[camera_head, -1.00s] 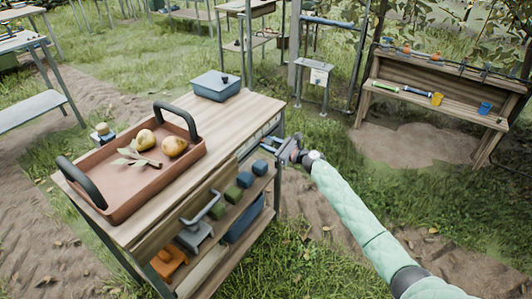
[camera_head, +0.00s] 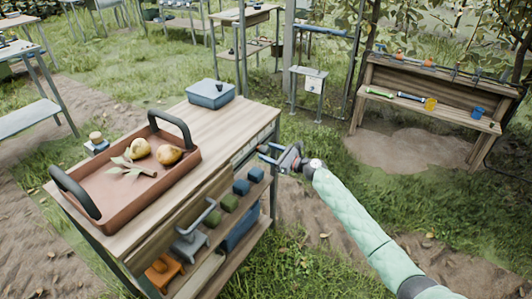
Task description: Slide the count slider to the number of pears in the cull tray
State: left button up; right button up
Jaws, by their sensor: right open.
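The reddish-brown cull tray (camera_head: 120,205) with two dark handles sits on the wooden bench. Two yellow-brown pears, one on the left (camera_head: 139,148) and one on the right (camera_head: 168,154), lie in it beside green leaves and a short twig. My right gripper (camera_head: 268,154) is open at the bench's right-hand front edge, its fingers pointing left toward the bench side. A pale strip with dark markings (camera_head: 247,151) runs along that edge. I cannot make out the slider knob or its number. I cannot tell whether the fingers touch anything. My left gripper is out of view.
A blue lidded box (camera_head: 211,94) stands at the bench's back corner. Below the bench top, a shelf holds green and blue blocks (camera_head: 242,187), a grey tool (camera_head: 190,240) and an orange one (camera_head: 162,270). Open ground lies right of the bench.

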aim_at(268, 152)
jog(key=b+v, duration=0.1)
jog(key=v, duration=0.3)
jog(key=shift+s+d+f, duration=0.15)
jog(key=shift+s+d, duration=0.05)
jog(key=shift+d, duration=0.15)
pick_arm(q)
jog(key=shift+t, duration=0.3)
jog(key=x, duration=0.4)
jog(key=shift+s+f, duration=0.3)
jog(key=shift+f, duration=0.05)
pick_arm(e)
jog(key=shift+s+d, duration=0.25)
jog(key=shift+d, duration=0.1)
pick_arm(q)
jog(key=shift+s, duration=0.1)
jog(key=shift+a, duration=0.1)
pick_arm(e)
jog(key=shift+m, duration=0.3)
